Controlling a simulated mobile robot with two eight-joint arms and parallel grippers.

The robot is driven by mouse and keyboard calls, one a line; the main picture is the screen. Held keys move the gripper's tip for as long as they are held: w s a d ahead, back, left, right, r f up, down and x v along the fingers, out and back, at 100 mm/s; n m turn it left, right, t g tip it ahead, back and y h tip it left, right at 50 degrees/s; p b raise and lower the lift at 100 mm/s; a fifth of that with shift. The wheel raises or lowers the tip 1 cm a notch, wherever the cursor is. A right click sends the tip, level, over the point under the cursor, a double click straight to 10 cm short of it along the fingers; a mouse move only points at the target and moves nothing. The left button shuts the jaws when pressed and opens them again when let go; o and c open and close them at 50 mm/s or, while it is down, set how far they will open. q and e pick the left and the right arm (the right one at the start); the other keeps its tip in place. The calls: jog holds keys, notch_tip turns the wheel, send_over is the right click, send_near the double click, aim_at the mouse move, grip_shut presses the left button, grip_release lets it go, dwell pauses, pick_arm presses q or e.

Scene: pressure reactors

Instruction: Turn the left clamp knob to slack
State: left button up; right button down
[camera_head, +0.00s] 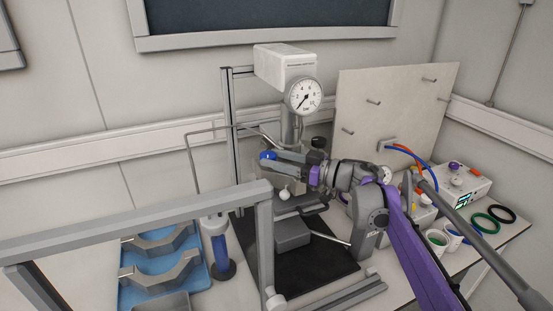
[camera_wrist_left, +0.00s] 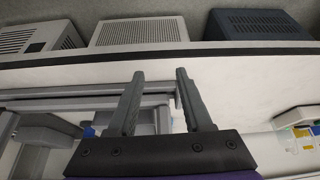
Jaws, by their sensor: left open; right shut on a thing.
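The reactor stands at the back with a white box head (camera_head: 284,62) and a round pressure gauge (camera_head: 304,97). My right gripper (camera_head: 271,158) reaches in from the right and is shut at the reactor's left side, below the gauge. A small blue knob-like part (camera_head: 266,155) shows at its fingertips and appears to be what it holds; the fingers and arm hide much of the vessel and clamp behind. My left gripper (camera_wrist_left: 157,92) shows only in the left wrist view, open and with nothing between its fingers.
A grey frame (camera_head: 130,222) crosses the front left. A blue tray (camera_head: 127,297) holds grey half-ring clamps (camera_head: 160,272). A blue cylinder (camera_head: 220,252) stands beside it. A dark mat (camera_head: 335,262) lies under the reactor. Cups (camera_head: 436,240), rings (camera_head: 484,222) and a control box (camera_head: 470,185) are right.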

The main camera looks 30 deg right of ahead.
jog(key=shift+c, duration=1.3)
grip_release()
jog(key=shift+a, duration=0.1)
